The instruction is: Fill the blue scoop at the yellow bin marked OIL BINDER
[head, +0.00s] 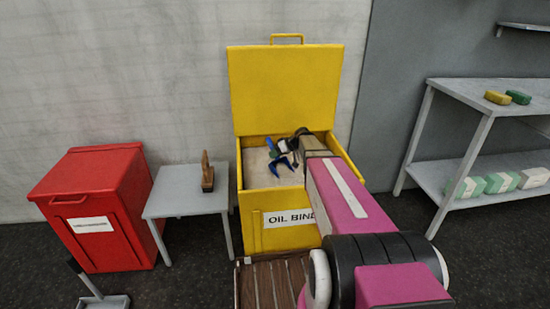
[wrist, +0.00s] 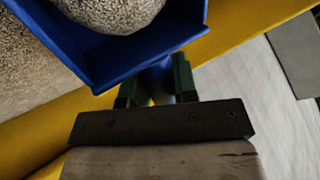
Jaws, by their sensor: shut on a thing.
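The yellow bin (head: 250,218) marked OIL BINDER stands open in the head view, with its lid (head: 286,88) raised against the wall. Pale granules (head: 256,170) lie inside it. The blue scoop (head: 285,163) is over the bin's opening, partly hidden by my arm. In the wrist view the blue scoop (wrist: 125,62) holds a rounded heap of granules (wrist: 112,12). My gripper (wrist: 158,92) is shut on the scoop's handle. The bin's yellow edge (wrist: 245,38) and more granules (wrist: 25,75) show beyond the scoop.
A grey table (head: 187,198) with a brush (head: 207,175) stands left of the bin, beside a red bin (head: 97,200). A slatted wooden pallet (head: 268,285) lies in front. A grey shelf (head: 475,98) with sponges and boxes stands at right.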

